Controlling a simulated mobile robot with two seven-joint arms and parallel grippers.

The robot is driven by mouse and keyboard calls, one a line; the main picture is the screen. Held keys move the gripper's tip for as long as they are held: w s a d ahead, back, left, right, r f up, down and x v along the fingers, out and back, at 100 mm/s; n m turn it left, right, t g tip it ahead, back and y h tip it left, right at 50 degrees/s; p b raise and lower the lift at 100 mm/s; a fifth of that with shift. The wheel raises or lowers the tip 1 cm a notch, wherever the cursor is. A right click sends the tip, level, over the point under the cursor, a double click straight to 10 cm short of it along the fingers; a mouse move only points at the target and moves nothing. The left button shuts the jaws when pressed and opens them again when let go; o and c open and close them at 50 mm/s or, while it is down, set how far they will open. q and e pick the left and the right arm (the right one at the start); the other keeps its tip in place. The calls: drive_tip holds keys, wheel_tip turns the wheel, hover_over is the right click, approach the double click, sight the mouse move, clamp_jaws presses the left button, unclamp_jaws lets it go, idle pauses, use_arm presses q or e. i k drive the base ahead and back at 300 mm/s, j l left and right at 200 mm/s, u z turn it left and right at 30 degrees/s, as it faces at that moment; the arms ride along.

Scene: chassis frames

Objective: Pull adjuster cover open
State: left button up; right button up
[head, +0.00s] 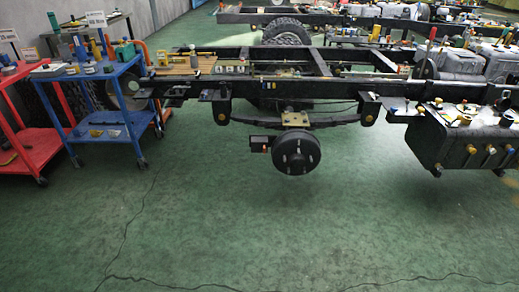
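A black chassis frame (290,83) runs across the view. Below it hangs a round black wheel hub or drum (296,152) with pale studs on its face. A small dark flat part (259,142) with a reddish bit at its lower edge sits just left of the drum. It may be the adjuster cover, but it is too small to tell, and I cannot tell whether it is open or shut. Neither of my grippers is in view.
A blue cart (101,117) with tools and a red cart (32,150) stand at the left. A black tank-like box (465,145) with coloured knobs is at the right. A second chassis frame is behind. The green floor (290,230) in front is clear.

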sight(258, 144)
drive_tip(key=i+l+u, duration=0.4)
drive_tip(key=i, duration=0.55)
drive_tip(key=i+l+u, duration=0.35)
drive_tip(key=i+l, duration=0.5)
drive_tip(key=i+l+u, duration=0.4)
drive_tip(key=i+l, duration=0.4)
drive_tip(key=l, duration=0.2)
